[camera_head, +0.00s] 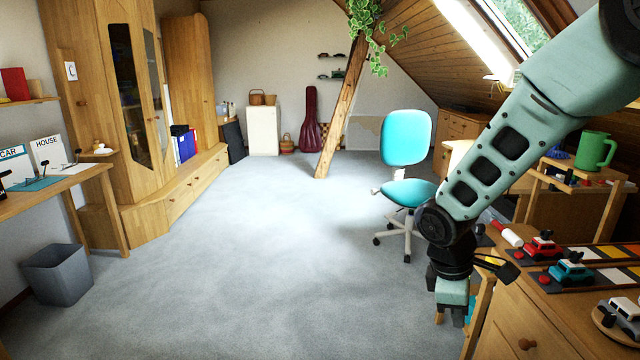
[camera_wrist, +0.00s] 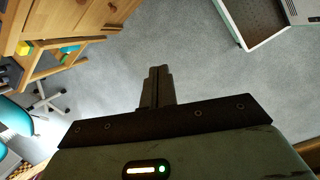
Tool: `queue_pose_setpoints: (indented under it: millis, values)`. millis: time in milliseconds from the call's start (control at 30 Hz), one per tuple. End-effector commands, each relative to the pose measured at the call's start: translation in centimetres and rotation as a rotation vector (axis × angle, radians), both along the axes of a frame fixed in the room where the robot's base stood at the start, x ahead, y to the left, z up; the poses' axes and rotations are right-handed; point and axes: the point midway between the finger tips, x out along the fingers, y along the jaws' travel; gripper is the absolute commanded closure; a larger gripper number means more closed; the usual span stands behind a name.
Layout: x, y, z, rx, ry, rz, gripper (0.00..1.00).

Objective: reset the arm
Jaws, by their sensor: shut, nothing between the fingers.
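My arm comes in from the upper right of the head view and bends down at a dark joint. My gripper (camera_head: 455,312) hangs low at the right, beside the wooden drawer cabinet (camera_head: 530,315). In the wrist view the two fingers of my gripper (camera_wrist: 158,75) lie together over the grey carpet, with nothing between them. No held object shows.
The grey carpet (camera_head: 240,240) is free in the middle. A turquoise swivel chair (camera_head: 405,140) stands beyond my arm. Toy cars, one red (camera_head: 540,248) and one turquoise (camera_head: 570,272), sit on the cabinet top. A grey bin (camera_head: 57,275) stands at the left.

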Motion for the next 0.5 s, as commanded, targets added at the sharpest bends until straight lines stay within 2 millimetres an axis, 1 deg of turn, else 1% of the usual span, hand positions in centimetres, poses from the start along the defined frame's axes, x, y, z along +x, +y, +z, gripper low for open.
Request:
queue_pose_setpoints:
  millis: [33, 67, 100, 167, 200, 267, 300, 400, 500]
  values:
    - [-2.4, 2.2, 2.6, 0.055, -0.016, -0.039, 1.0]
    - [-3.8, 3.5, 3.7, 0.086, -0.023, -0.069, 1.0]
    - [-5.8, 5.0, 5.0, 0.124, -0.028, -0.107, 1.0]
    - [-8.9, 7.0, 6.9, 0.176, -0.036, -0.164, 1.0]
    - [-10.9, 8.0, 8.1, 0.206, -0.039, -0.2, 1.0]
    - [-13.9, 9.2, 9.6, 0.241, -0.042, -0.252, 1.0]
    - [-15.8, 9.8, 10.3, 0.261, -0.043, -0.284, 1.0]
    - [-19.5, 10.6, 11.7, 0.293, -0.046, -0.352, 1.0]
    - [-22.0, 10.9, 12.3, 0.311, -0.05, -0.397, 1.0]
